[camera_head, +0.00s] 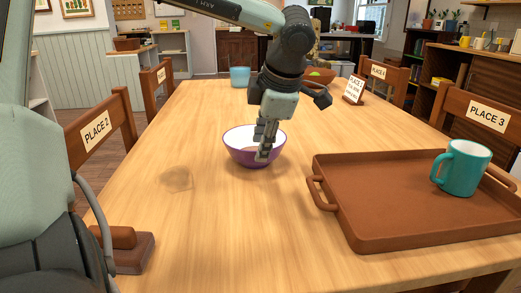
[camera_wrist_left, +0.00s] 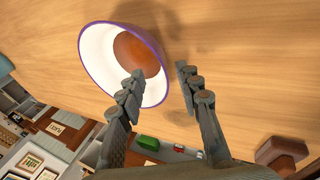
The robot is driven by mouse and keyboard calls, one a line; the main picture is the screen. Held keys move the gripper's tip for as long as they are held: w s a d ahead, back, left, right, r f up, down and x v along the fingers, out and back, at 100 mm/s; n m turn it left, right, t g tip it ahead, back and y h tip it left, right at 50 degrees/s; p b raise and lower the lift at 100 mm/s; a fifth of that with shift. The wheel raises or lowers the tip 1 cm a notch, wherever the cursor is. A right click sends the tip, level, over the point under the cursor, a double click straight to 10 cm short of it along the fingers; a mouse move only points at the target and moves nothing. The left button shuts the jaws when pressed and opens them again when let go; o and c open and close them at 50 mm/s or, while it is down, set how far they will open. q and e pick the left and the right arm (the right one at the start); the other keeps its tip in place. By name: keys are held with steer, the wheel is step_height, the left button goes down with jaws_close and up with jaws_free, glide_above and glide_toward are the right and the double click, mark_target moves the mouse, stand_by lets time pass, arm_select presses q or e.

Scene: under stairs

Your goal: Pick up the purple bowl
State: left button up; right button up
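The purple bowl (camera_head: 239,155), white inside, stands upright on the wooden table (camera_head: 205,220), left of the brown tray. It also shows in the left wrist view (camera_wrist_left: 103,52), with a brown round area inside it. My left gripper (camera_head: 265,152) reaches down at the bowl's right side. In the left wrist view its fingers (camera_wrist_left: 160,80) are apart. One finger overlaps the bowl and the other is outside, with the rim between them in the picture. No grip on the rim shows. My right gripper is not in view.
A brown tray (camera_head: 390,233) with a teal mug (camera_head: 464,168) lies at the right. Chairs surround the table. The table left of the purple bowl is clear.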

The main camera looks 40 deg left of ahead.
arm_select(q)
steer(key=x, duration=0.4)
steer(key=shift+s+d+f, duration=0.1)
steer(key=shift+s+d, duration=0.05)
steer(key=shift+d, duration=0.05)
jaws_close()
